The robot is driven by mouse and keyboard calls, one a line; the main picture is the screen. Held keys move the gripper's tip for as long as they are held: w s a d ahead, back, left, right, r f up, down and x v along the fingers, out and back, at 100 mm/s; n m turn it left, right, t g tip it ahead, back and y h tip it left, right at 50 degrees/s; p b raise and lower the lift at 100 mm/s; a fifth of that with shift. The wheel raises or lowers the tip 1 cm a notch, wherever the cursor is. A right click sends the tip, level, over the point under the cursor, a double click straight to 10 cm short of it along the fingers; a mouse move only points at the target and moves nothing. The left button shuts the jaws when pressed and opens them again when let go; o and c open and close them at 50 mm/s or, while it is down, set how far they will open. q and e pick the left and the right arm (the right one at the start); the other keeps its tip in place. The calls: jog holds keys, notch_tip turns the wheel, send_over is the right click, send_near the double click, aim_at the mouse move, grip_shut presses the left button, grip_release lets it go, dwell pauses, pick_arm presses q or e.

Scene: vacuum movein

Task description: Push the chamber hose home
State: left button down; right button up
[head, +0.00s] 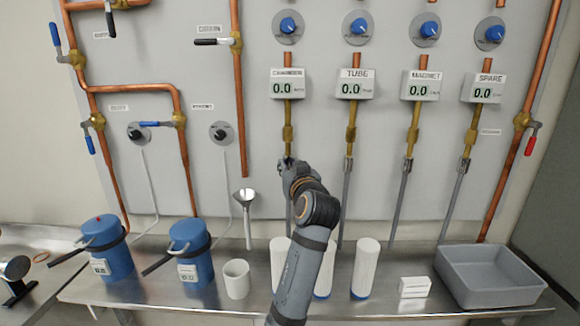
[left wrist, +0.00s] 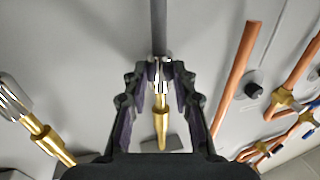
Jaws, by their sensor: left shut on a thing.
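My left gripper (head: 287,163) is at the lower end of the brass fitting (head: 288,133) under the CHAMBER gauge (head: 287,84). In the left wrist view the gripper (left wrist: 160,78) is shut on the metal end of the grey chamber hose (left wrist: 158,28), with a finger on each side. The brass fitting (left wrist: 161,122) lies in line with that end, and the two meet between the fingers. The fingers hide part of the joint, so I cannot tell how deep the hose sits. My right gripper is not in view.
Other hoses meet brass fittings under the TUBE (head: 354,84), MAGNET (head: 420,86) and SPARE (head: 481,89) gauges. The bench holds two blue flasks (head: 191,254), a white cup (head: 236,279), white cylinders (head: 366,266) and a grey tray (head: 490,283).

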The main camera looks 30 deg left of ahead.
aim_at(289, 110)
pick_arm(q)
jog(key=shift+r, duration=0.15)
notch_tip(289, 110, up, 4)
jog(key=p, duration=0.2)
jog(key=shift+p, duration=0.4)
jog(key=c, duration=1.1)
grip_release()
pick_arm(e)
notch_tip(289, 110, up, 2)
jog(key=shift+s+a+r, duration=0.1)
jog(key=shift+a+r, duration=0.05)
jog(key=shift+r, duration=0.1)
pick_arm(q)
notch_tip(289, 110, up, 10)
jog(key=shift+f, duration=0.1)
